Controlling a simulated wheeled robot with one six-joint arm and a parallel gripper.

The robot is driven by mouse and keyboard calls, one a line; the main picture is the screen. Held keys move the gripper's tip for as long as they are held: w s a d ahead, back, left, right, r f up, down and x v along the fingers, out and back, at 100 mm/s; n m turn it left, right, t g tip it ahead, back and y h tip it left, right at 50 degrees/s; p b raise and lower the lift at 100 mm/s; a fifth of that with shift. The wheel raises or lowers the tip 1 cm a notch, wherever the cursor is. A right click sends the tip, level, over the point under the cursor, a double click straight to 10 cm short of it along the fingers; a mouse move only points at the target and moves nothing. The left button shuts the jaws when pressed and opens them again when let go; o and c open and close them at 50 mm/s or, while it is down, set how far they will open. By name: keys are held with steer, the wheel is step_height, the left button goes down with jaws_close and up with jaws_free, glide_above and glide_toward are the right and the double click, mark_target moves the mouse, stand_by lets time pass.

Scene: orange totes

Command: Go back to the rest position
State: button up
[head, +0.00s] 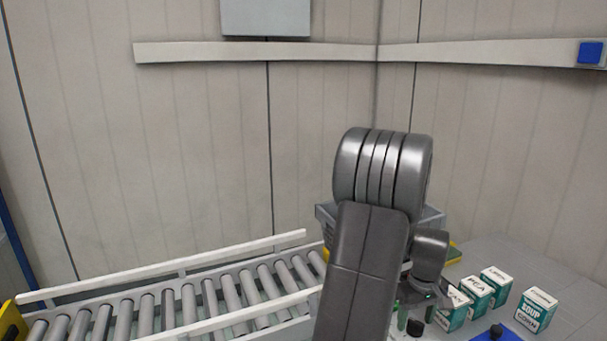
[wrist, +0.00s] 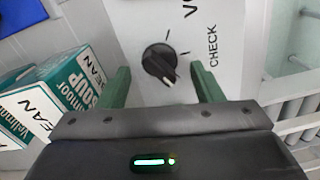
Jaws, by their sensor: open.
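My gripper (wrist: 160,72) is open, with its two green fingers apart in the wrist view. Between and beyond the fingertips is a black rotary knob (wrist: 159,61) on a white panel (wrist: 216,35) marked "CHECK" and a cut-off word starting with "V". The fingers do not visibly grip the knob; the exact gap to it cannot be told. In the head view my arm reaches forward and down, and its dark links hide most of the panel and gripper. A small black knob (head: 415,327) shows low beside my arm.
A roller conveyor (head: 170,305) with white rails lies to the left. Several soup boxes (head: 535,310) stand on the grey surface at right; some also show in the wrist view (wrist: 75,90). A blue object (head: 496,332) lies at the bottom edge. The space above, before the wall, is clear.

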steer(key=shift+n, duration=0.8)
step_height(320, 180, up, 8)
steer(key=shift+r, duration=0.25)
